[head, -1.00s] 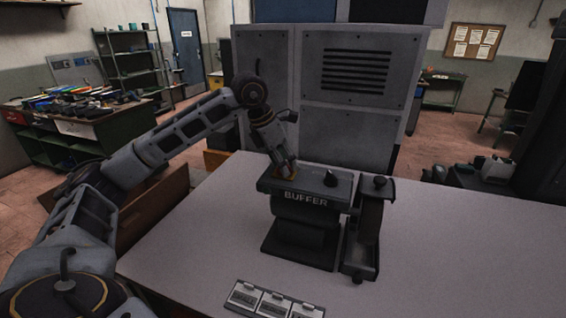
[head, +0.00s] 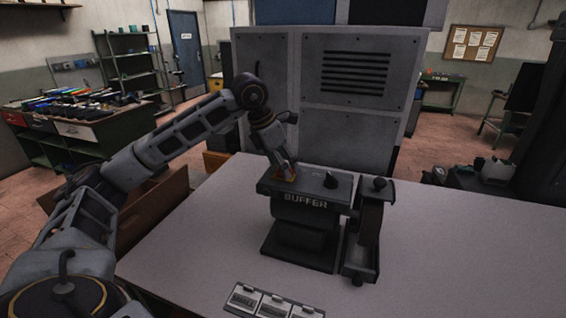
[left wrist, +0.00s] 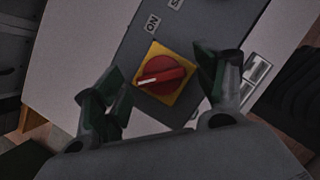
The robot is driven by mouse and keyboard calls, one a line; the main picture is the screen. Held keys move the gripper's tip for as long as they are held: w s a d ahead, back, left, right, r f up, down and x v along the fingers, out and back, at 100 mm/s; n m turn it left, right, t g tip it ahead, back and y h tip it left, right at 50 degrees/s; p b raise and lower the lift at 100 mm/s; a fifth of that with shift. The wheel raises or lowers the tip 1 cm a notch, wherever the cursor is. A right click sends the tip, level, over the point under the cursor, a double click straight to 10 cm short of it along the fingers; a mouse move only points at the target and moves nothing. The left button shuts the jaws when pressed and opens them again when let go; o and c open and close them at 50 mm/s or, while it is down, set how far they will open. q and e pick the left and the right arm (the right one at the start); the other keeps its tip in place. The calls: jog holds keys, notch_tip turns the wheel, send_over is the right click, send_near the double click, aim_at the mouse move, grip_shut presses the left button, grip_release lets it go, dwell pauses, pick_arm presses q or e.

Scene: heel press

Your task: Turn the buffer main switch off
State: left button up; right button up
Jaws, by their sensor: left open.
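The buffer (head: 305,215) is a dark bench machine standing on the grey table. Its main switch is a red rotary knob (left wrist: 163,74) on a yellow square plate (left wrist: 184,94), on the left part of the buffer's top. A white line on the knob points left and slightly down in the left wrist view, away from the ON label (left wrist: 152,23). My left gripper (head: 286,165) is just above the switch, its fingers open on either side of the knob, also seen in the left wrist view (left wrist: 163,76). I cannot tell whether they touch it. My right gripper is not in view.
A black knob (head: 331,181) sits right of the switch on the buffer's top. A wheel housing (head: 365,230) stands at the buffer's right. Labelled tiles (head: 272,305) lie at the table's front. A tall grey cabinet (head: 350,130) stands behind. The table's right side is clear.

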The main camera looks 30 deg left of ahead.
pick_arm(q)
jog(key=shift+r, duration=0.15)
jog(key=v, duration=1.1)
jog(key=shift+s+r, duration=0.2)
jog(key=shift+r, duration=0.1)
jog(key=shift+a, duration=0.1)
dwell(0.3)
